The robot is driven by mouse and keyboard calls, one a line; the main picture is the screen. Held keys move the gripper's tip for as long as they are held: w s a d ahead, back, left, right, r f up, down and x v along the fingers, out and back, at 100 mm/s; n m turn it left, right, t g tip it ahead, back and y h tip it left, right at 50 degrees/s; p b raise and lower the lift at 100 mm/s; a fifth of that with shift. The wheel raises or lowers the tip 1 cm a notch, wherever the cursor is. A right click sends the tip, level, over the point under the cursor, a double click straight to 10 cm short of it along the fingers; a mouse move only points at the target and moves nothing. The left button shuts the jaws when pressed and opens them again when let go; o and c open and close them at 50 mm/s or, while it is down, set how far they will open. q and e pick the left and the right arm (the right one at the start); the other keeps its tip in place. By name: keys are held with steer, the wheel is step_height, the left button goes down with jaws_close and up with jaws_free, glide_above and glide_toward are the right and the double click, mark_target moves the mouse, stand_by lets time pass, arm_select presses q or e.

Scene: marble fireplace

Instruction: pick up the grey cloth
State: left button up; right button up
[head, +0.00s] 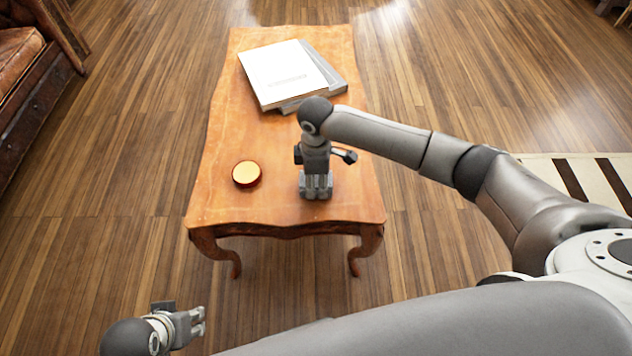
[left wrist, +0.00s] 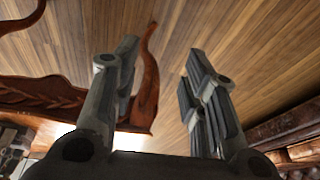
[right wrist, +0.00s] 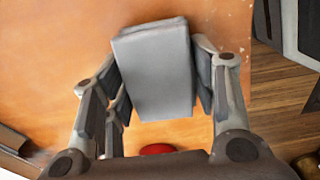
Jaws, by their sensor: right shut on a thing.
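The grey cloth (right wrist: 155,70) shows in the right wrist view as a folded, pale grey block over the orange wooden table. My right gripper (right wrist: 160,95) is shut on it, with a finger on each side. In the head view my right gripper (head: 316,188) points down at the near right part of the table (head: 225,205); the cloth is hard to tell from the grey fingers there. My left gripper (head: 200,325) is off the table at the lower left, empty. In the left wrist view its fingers (left wrist: 160,85) stand wide apart.
A round gold-topped tin (head: 246,174) stands on the table left of my right gripper. A white book (head: 285,70) lies on a grey one (head: 330,75) at the table's far end. A brown leather seat (head: 20,65) is at the far left. Wooden floor surrounds the table.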

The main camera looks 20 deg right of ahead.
mark_target(316, 178)
steer(key=shift+r, duration=0.15)
steer(key=shift+r, duration=0.15)
step_height(316, 178, up, 3)
steer(key=shift+f+p, duration=0.15)
steer(key=shift+p, duration=0.55)
arm_select(q)
steer(key=s+f+p, duration=0.2)
steer(key=f, duration=0.8)
steer(key=s+f+g+p, duration=0.1)
steer(key=s+f+p, duration=0.1)
steer(key=f, duration=0.7)
steer(key=shift+a+f+p, duration=0.15)
steer(key=shift+f+p, duration=0.15)
steer(key=shift+f, duration=0.1)
arm_select(e)
steer(key=s+a+r, duration=0.5)
steer(key=s+r, duration=0.4)
steer(key=s, duration=0.4)
steer(key=shift+a+r, duration=0.15)
steer(key=shift+r, duration=0.25)
arm_select(q)
steer(key=shift+s, duration=0.1)
